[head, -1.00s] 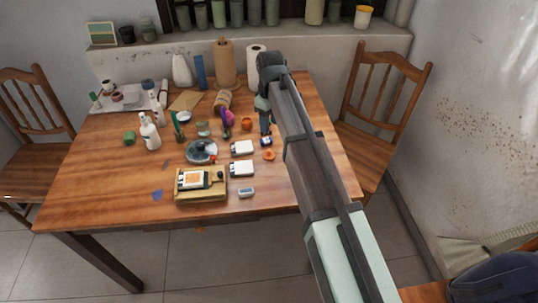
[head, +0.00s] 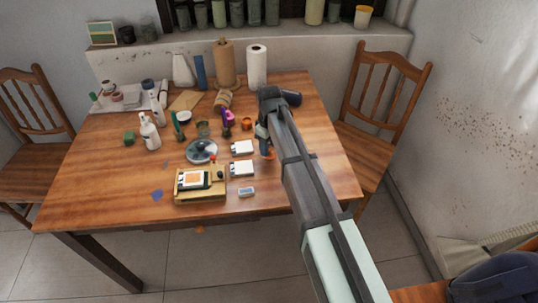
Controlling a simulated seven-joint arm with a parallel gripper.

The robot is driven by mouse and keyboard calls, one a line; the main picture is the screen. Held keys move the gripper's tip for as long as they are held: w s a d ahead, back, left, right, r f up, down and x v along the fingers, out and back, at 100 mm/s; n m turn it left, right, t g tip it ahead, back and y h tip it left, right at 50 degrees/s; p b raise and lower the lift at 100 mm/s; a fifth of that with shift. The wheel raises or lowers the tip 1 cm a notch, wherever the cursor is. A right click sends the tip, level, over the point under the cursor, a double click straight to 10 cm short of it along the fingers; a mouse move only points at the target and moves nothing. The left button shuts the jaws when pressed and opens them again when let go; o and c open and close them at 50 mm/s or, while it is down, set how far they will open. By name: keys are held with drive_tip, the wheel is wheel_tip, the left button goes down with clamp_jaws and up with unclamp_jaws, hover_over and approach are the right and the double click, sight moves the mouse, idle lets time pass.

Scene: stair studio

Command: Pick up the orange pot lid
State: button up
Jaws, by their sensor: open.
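The small orange pot lid (head: 270,156) lies on the wooden table, right of the two white boxes. Only a sliver of orange shows, as my gripper covers most of it. An orange pot (head: 247,124) stands farther back on the table. My gripper (head: 266,153) points down right at the lid, with its fingertips over or around it; I cannot tell whether they touch it. The jaws are open, and the lid does not appear lifted.
A small grey-white device (head: 247,191) and a yellow tray (head: 202,196) are nearer the front. Bottles and jars crowd the left and back. The table's right front is clear.

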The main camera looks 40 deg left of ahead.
drive_tip(key=shift+f, duration=0.7)
clamp_jaws()
